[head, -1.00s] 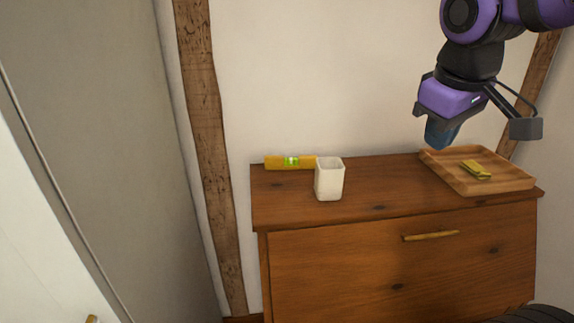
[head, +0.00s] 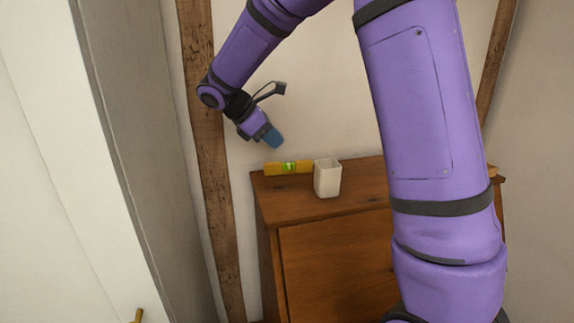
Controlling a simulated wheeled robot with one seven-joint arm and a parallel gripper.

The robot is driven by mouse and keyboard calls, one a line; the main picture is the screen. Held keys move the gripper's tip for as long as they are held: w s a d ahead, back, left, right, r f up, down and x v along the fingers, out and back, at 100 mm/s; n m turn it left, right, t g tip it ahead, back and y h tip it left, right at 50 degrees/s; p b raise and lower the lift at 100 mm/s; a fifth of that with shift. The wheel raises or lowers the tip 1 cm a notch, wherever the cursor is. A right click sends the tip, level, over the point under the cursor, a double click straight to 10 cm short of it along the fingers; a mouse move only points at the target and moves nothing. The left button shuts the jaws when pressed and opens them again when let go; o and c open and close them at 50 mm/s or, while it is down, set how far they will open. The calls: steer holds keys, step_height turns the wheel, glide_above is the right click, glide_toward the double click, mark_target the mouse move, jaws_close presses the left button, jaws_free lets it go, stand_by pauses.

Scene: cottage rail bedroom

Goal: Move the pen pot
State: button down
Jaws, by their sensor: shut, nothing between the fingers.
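The pen pot (head: 327,179) is a white, square-sided cup. It stands upright on the wooden cabinet top (head: 295,207), near the back left. My gripper (head: 274,141) has blue fingertips and is shut and empty. In the head view it hangs above and to the left of the pot, apart from it, over the yellow spirit level (head: 288,168). Whether it is in front of or behind the level is hard to tell.
The spirit level lies at the back edge, close to the pot's left side. My purple arm hides the right part of the cabinet, where only a sliver of the wooden tray (head: 492,171) shows. A wooden post (head: 212,170) rises at the left.

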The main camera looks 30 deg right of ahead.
steer(key=w+a, duration=0.1)
glide_toward(316, 167)
steer(key=shift+n, duration=0.3)
steer(key=x, duration=0.3)
steer(key=a+x, duration=0.1)
steer(key=x, duration=0.1)
steer(key=shift+s+d+f, duration=0.25)
steer(key=shift+d+f, duration=0.05)
steer(key=shift+f, duration=0.3)
steer(key=shift+s+d, duration=0.15)
steer(key=shift+d, duration=0.45)
steer(key=s+d, duration=0.4)
steer(key=d, duration=1)
steer(key=s+d, duration=0.4)
steer(key=d, duration=1.1)
steer(key=shift+d, duration=0.1)
